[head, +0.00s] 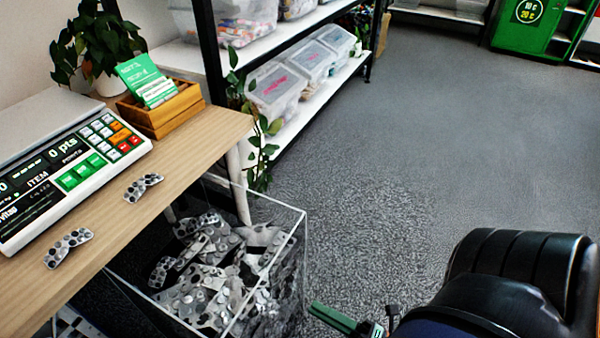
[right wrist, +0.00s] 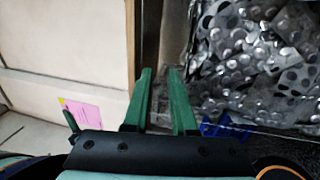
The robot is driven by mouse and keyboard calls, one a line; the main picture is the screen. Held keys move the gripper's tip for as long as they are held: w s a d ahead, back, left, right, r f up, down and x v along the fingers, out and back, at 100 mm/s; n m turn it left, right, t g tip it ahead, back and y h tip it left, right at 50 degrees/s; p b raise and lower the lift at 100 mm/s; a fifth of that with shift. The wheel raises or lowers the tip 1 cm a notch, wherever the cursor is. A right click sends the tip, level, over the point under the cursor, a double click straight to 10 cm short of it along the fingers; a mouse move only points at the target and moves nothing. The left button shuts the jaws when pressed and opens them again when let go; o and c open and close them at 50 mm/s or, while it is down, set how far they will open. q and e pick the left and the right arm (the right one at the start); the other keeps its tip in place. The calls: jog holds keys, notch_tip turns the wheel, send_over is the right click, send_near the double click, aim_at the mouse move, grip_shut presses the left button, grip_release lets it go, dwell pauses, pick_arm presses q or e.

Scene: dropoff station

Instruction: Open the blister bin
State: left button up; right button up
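The blister bin (head: 305,240) is a clear box with pale edges, standing on the floor beside and partly under the wooden table. Many silver blister packs (head: 215,280) fill it. I cannot tell whether a clear lid covers its top. My right gripper (head: 350,320) is low, near the bin's front right corner. In the right wrist view its two green fingers (right wrist: 160,75) stand apart with a gap between them, and the blister packs (right wrist: 260,60) show just to their right. I cannot tell whether a finger touches the bin. My left gripper is not in view.
The wooden table (head: 190,165) holds a scale with keys (head: 75,175), two loose blister packs (head: 143,187) and a wooden card box (head: 160,110). A shelf with clear bins (head: 285,90) and a trailing plant (head: 262,130) stand behind. The floor to the right is clear.

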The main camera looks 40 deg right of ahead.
jog(key=shift+v, duration=1.5)
jog(key=shift+w+r, duration=0.1)
jog(key=shift+w, duration=0.05)
